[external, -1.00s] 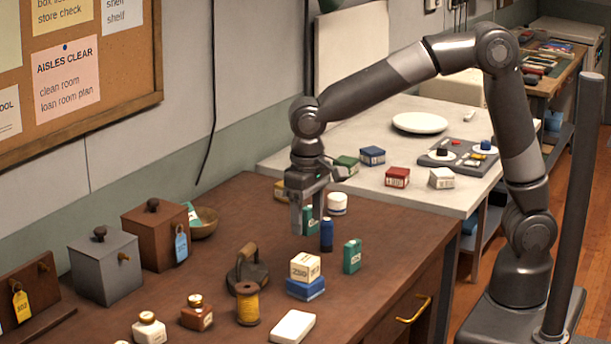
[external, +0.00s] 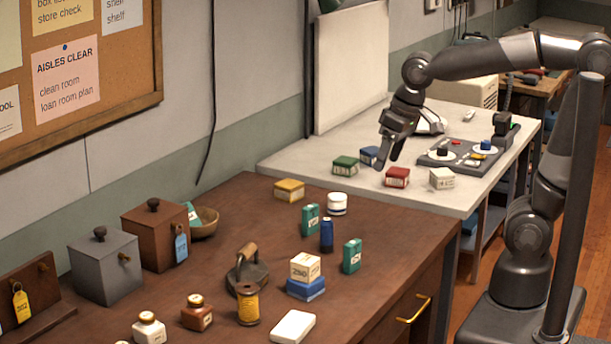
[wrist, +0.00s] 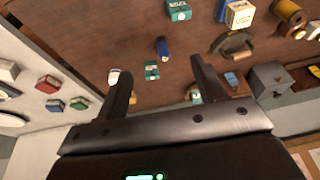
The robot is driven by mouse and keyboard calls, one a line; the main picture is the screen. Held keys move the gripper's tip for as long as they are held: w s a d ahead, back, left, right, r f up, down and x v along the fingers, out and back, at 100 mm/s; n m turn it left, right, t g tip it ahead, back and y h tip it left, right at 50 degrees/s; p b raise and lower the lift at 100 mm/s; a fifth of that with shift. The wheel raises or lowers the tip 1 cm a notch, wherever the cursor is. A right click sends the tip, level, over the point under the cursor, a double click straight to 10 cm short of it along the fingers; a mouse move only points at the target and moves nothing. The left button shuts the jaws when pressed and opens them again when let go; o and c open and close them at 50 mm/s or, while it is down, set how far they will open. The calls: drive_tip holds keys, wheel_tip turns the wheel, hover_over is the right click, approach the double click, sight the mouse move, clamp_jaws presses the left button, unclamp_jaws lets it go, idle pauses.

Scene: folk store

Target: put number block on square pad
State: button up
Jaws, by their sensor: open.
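A cream block with a printed number (external: 305,267) sits on top of a blue block (external: 305,289) on the brown table. The cream block also shows at the upper right of the wrist view (wrist: 240,14). A flat white pad-like block (external: 292,326) lies at the table's front, apart from that stack; I cannot tell whether it is the square pad. My gripper (external: 385,160) is open and empty, above the pale table near a blue box and a red box. Its two fingers show spread with nothing held between them in the wrist view (wrist: 163,75).
A dark blue bottle (external: 326,235), green boxes (external: 352,256), an iron (external: 247,272) and a spool (external: 247,304) stand around the stack. Red (external: 397,177), white (external: 442,178) and green (external: 345,166) boxes stand on the pale table. Brown tabletop is bare right of the white block.

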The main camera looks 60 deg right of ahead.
drive_tip(key=s+d+f+t, duration=0.1)
drive_tip(key=s+d+t, duration=0.1)
drive_tip(key=s+d, duration=0.5)
drive_tip(key=shift+s+d+f+h, duration=0.15)
drive_tip(key=shift+s+d+h, duration=0.2)
drive_tip(key=shift+s, duration=0.55)
